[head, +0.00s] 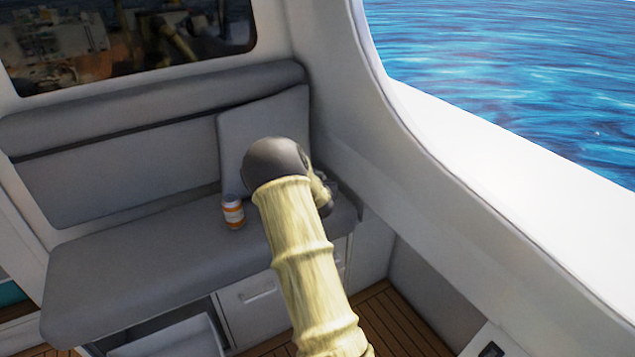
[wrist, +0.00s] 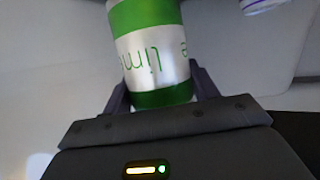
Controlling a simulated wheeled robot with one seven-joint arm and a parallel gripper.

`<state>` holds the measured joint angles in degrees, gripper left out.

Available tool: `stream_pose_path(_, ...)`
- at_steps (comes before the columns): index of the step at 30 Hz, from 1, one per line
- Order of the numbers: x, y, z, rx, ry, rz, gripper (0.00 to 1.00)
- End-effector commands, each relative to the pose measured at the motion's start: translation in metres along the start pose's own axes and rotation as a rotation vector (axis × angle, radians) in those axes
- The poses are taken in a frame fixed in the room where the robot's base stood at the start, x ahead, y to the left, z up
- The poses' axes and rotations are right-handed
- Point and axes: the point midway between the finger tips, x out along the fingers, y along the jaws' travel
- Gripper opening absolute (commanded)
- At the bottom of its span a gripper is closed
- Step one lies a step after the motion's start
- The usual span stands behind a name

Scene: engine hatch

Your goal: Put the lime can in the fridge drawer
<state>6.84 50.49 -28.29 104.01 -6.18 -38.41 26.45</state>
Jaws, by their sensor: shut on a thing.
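The lime can (wrist: 148,50), green and white with green "lime" lettering, fills the upper middle of the wrist view. My gripper (wrist: 162,92) is shut on it, with one dark finger on each side. In the head view my arm's round dark joint and tan sleeve hide the gripper and the lime can. A pulled-out white drawer (head: 172,338) shows under the bench at the bottom of the head view, partly cut off by the frame. I cannot tell for certain that it is the fridge drawer.
An orange and white can (head: 233,211) stands on the grey bench seat (head: 130,265), left of my arm. A white thing with purple marks (wrist: 262,5) shows at the wrist view's top right. A closed drawer front (head: 255,302) is under the bench. A white wall (head: 480,230) rises at right.

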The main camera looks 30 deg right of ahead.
Motion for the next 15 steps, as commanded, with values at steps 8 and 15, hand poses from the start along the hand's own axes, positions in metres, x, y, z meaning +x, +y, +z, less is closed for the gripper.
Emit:
stream_pose_path(8, -0.017, -0.027, 0.030, -0.023, -0.002, -0.058, 0.25)
stream_pose_path(15, -0.040, -0.062, 0.071, -0.053, -0.004, -0.133, 0.25)
